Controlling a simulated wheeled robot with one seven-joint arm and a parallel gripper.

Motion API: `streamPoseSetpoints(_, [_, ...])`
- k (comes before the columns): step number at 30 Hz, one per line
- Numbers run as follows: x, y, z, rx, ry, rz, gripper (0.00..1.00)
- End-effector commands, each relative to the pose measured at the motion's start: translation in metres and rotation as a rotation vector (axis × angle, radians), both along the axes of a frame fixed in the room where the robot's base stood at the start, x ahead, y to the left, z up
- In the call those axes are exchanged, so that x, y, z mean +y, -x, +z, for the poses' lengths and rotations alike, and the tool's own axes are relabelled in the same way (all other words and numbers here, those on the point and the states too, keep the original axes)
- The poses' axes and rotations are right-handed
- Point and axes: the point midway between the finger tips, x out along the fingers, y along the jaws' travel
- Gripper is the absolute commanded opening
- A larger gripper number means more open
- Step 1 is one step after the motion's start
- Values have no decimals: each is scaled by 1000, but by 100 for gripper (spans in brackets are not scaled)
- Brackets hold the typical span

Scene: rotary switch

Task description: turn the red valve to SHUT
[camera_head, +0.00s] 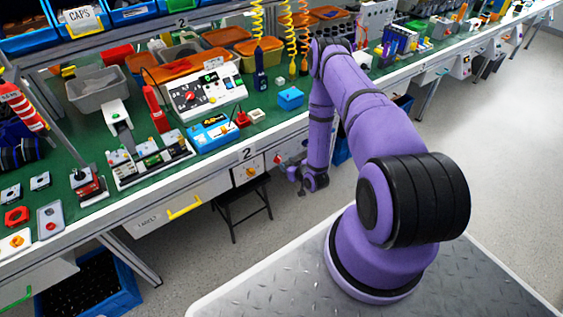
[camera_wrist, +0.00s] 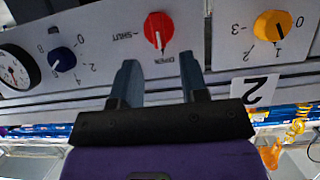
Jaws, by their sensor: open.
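The red valve (camera_wrist: 158,28) is a round red knob on a pale front panel, seen upside down at the top of the wrist view. Its white pointer line points down in that view, toward the label that reads OPEN. The SHUT label (camera_wrist: 128,36) lies to its left. In the head view the red valve (camera_head: 277,159) is small, on the bench's front edge. My gripper (camera_wrist: 160,80) is open and empty, its two fingers apart and just below the valve in the wrist view, not around it. In the head view my gripper (camera_head: 296,173) is close to the panel and partly hidden.
In the wrist view a yellow numbered knob (camera_wrist: 272,25) sits right of the valve, a blue numbered knob (camera_wrist: 62,59) left, and a gauge (camera_wrist: 14,70) farther left. A black stool (camera_head: 242,205) stands below the bench. The floor in front is clear.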

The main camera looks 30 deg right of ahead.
Motion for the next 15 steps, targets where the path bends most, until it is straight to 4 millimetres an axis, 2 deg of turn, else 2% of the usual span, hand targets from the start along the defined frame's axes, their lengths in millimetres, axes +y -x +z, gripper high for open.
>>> streamPoseSetpoints(6, [1, -30, -13, 0, -1, 0, 40])
streamPoseSetpoints(15, [2, -45, -19, 0, 0, 0, 40])
